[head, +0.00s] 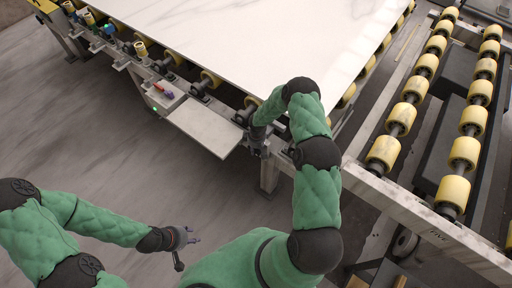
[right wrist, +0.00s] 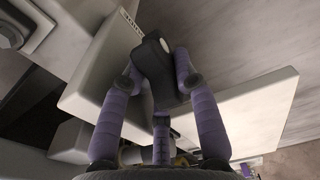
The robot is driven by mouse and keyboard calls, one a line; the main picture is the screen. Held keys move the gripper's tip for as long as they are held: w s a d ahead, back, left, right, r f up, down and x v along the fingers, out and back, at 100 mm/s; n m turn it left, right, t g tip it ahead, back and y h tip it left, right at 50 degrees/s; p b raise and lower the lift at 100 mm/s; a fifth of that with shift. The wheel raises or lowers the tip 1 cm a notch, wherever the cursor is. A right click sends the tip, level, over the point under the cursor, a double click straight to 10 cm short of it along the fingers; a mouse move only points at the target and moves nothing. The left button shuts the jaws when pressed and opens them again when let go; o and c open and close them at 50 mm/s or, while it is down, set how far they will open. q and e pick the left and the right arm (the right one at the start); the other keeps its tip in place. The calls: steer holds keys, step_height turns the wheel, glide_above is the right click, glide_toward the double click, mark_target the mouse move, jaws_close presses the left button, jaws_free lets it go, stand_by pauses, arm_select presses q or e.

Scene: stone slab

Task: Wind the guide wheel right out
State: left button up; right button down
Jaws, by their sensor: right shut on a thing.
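My right gripper (right wrist: 163,75) is shut on a dark, blocky part (right wrist: 156,62) with a pale oval spot, which looks like the guide wheel or its knob. Purple fingers press on it from both sides, and a third finger is below in the right wrist view. In the head view my right arm reaches to the near corner of the slab table, where its own wrist mostly hides the gripper and the held part.
A large white stone slab (head: 250,45) lies on yellow rollers. A pale shelf (head: 205,130) juts from the table's near side, with a small red item (head: 169,95) near it. A roller conveyor (head: 410,100) stands at right. Grey floor at left is clear.

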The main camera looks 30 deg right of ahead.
steer(key=shift+a+f+g+b, duration=0.1)
steer(key=shift+f+g+b, duration=0.15)
steer(key=shift+g+b, duration=0.15)
steer(key=g+h+b, duration=0.1)
steer(key=g+b, duration=0.1)
steer(key=b, duration=0.2)
steer(key=g+h+b, duration=0.1)
steer(key=g+b, duration=0.1)
steer(key=b, duration=0.2)
steer(key=g+h+b, duration=0.1)
steer(key=g+b, duration=0.1)
steer(key=b, duration=0.3)
steer(key=shift+w+a+f+g, duration=0.1)
steer(key=shift+w+f+g, duration=0.15)
steer(key=shift+w+g, duration=0.1)
steer(key=shift+r+g+b, duration=0.2)
steer(key=shift+g+b, duration=0.25)
steer(key=shift+b, duration=0.5)
steer(key=c, duration=1.2)
jaws_free()
steer(key=shift+r, duration=0.1)
steer(key=shift+w+r, duration=0.1)
steer(key=v, duration=0.7)
